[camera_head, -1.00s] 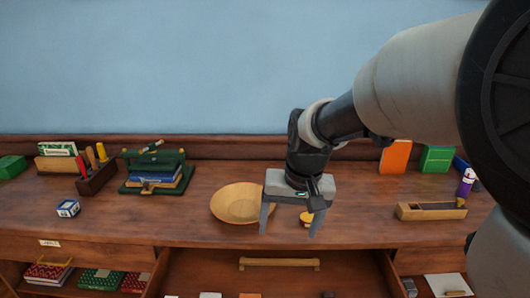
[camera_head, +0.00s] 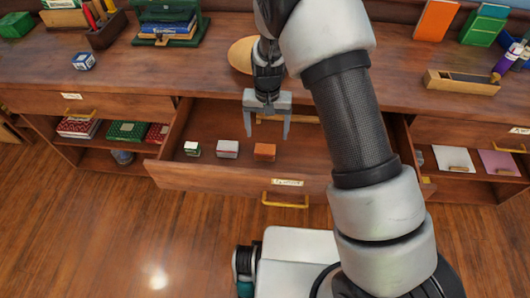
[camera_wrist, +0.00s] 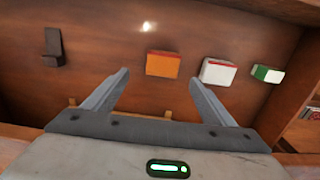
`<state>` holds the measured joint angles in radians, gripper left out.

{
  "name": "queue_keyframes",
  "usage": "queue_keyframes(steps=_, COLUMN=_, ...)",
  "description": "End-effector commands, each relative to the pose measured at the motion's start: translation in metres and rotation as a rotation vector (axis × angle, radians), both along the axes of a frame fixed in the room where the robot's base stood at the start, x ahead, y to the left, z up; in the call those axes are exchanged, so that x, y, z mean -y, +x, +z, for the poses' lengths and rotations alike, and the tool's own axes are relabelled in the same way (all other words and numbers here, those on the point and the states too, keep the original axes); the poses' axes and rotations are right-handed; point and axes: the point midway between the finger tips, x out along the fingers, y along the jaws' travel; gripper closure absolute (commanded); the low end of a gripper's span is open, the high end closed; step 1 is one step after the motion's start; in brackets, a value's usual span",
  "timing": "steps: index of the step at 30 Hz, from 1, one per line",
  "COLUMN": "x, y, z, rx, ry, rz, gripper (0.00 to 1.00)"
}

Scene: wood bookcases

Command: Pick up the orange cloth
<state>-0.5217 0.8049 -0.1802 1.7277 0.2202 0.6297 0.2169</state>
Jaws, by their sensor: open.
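The orange cloth (camera_head: 265,151) is a small, block-like orange piece, apparently folded, lying in the open drawer (camera_head: 225,176). In the wrist view the orange cloth (camera_wrist: 163,64) lies beyond my fingertips, near the middle. My gripper (camera_head: 267,131) is open and empty, pointing down over the drawer, just behind and above the cloth in the head view. In the wrist view my gripper (camera_wrist: 155,77) has its fingers spread, with nothing between them. The cloth is apart from both fingers.
A white-and-red block (camera_head: 228,149) and a green-and-white block (camera_head: 192,149) lie left of the cloth in the drawer. A dark brown item (camera_wrist: 53,47) lies on its other side. A bowl (camera_head: 242,54) stands on the desktop behind my gripper. The drawer walls bound the space.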

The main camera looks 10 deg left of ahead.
Motion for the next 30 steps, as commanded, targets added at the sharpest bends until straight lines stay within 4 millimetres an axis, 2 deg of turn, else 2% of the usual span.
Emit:
queue_keyframes(steps=1, x=0.000, y=-0.001, z=-0.013, rx=-0.002, ry=-0.001, rz=0.000, gripper=0.22)
queue_keyframes(steps=3, x=0.000, y=-0.001, z=-0.024, rx=-0.002, ry=0.000, rz=0.000, gripper=0.22)
queue_keyframes(steps=14, x=-0.002, y=-0.001, z=-0.049, rx=0.000, ry=0.000, rz=0.000, gripper=0.22)
queue_keyframes(steps=21, x=-0.006, y=-0.002, z=-0.084, rx=-0.001, ry=0.000, rz=0.000, gripper=0.22)
queue_keyframes(steps=24, x=-0.006, y=-0.002, z=-0.090, rx=0.000, ry=0.001, rz=0.000, gripper=0.22)
queue_keyframes(steps=30, x=-0.006, y=-0.001, z=-0.090, rx=0.001, ry=0.001, rz=0.000, gripper=0.24)
